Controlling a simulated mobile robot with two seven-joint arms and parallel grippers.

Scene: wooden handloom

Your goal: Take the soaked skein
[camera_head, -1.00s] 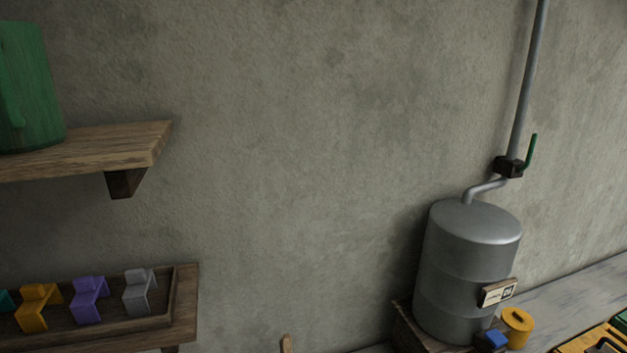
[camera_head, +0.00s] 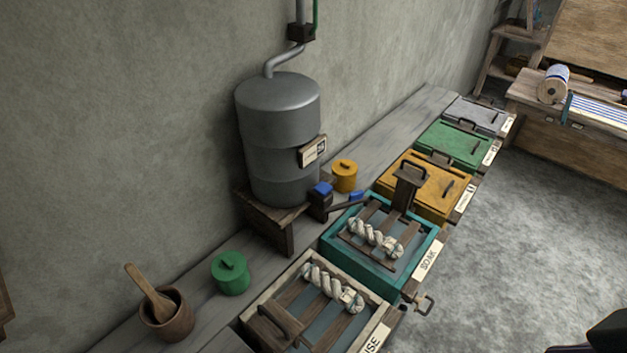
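A white twisted skein (camera_head: 375,238) lies on the wooden slats of the teal box (camera_head: 331,246), whose label reads SOAK (camera_head: 428,260). A second white twisted skein (camera_head: 333,288) lies on the slats of the pale box (camera_head: 249,311) in front, whose partly cut-off label ends in "SE". Water-like grey-blue surfaces show between the slats of both boxes. No gripper fingers show; a dark shape at the bottom right corner may be part of my arm, and nothing is seen holding either skein.
Yellow (camera_head: 427,187), green (camera_head: 455,146) and grey (camera_head: 476,115) lidded boxes continue along the bench. A metal tank (camera_head: 279,140) stands behind on a wooden stand. A green pot (camera_head: 231,274) and a mortar with pestle (camera_head: 168,313) sit left. Grey floor (camera_head: 520,240) is open right.

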